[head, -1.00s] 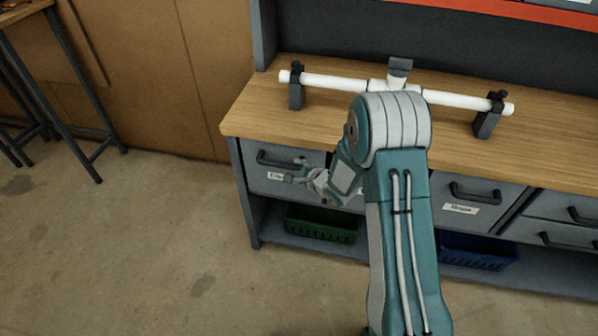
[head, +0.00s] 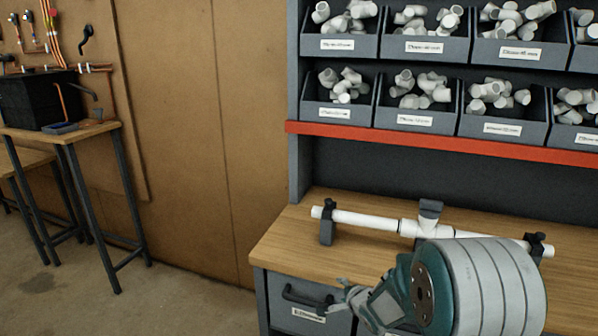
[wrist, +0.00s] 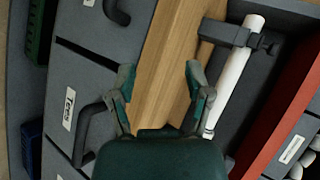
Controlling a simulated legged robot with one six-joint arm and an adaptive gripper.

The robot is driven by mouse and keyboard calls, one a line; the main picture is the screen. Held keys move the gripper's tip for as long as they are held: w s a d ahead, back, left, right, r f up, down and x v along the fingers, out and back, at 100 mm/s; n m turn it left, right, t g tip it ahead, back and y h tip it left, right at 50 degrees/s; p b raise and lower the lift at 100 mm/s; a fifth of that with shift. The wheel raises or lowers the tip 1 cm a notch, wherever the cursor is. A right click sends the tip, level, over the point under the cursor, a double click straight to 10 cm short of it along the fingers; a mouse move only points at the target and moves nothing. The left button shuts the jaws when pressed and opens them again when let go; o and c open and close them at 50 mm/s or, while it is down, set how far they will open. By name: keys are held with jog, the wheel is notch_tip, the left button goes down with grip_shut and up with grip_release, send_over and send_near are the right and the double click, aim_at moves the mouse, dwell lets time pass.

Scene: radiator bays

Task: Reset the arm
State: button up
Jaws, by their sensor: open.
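My gripper (wrist: 160,85) is open and empty in the wrist view, its two fingers spread apart over the front edge of the wooden bench top. In the head view my gripper (head: 345,298) is small and partly hidden by my arm, in front of the bench's drawer. My arm is folded, with its large rounded joint at the lower right of the head view. A white pipe with a tee (head: 365,220) rests in dark holders on the bench, behind my arm; the pipe also shows in the wrist view (wrist: 235,75), to the right of the fingers.
Grey bins (head: 340,117) of white fittings stand in rows above a red strip (head: 420,142). A drawer (head: 300,300) with a dark handle is under the bench. A side table (head: 75,132) holds a black box (head: 45,100) at the left. The floor between is clear.

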jog(key=s+d+r+n+g+h, duration=0.1)
jog(key=s+d+r+n+h, duration=0.15)
jog(key=s+r, duration=0.45)
jog(key=s+d+r+n+g+h, duration=0.1)
jog(key=s+d+r+n+h, duration=0.2)
jog(key=s+r, duration=0.45)
jog(key=s+a+r+n+g+y, duration=0.1)
jog(key=s+n, duration=0.3)
jog(key=s, duration=0.6)
jog(key=s+a+r+n+g+y, duration=0.1)
jog(key=s+n, duration=0.3)
jog(key=s, duration=0.6)
jog(key=shift+r+g, duration=0.7)
jog(key=shift+r, duration=0.05)
